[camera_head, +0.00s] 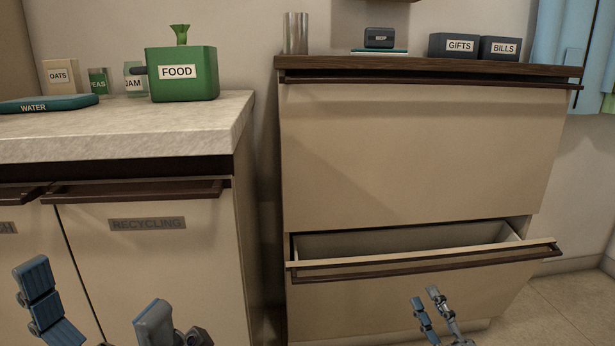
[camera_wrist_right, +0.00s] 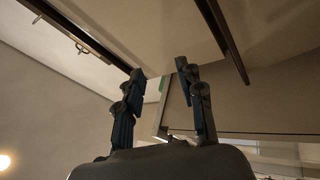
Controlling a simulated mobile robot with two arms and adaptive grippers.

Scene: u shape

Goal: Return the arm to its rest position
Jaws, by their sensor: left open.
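My left gripper (camera_head: 98,300) is at the bottom left of the head view, in front of the recycling cabinet door. Its blue-padded fingers are spread wide with nothing between them. My right gripper (camera_head: 430,298) is at the bottom, below and in front of the pulled-out lower drawer's handle (camera_head: 425,263). In the right wrist view its two fingers (camera_wrist_right: 160,72) stand apart with an empty gap between them. It appears clear of the handle in the head view.
The lower drawer (camera_head: 400,245) stands partly open and its visible inside looks empty. A counter (camera_head: 180,120) at left holds a green FOOD box (camera_head: 182,75), a WATER item (camera_head: 45,104) and small containers. GIFTS (camera_head: 453,46) and BILLS (camera_head: 499,49) boxes sit on the dresser top.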

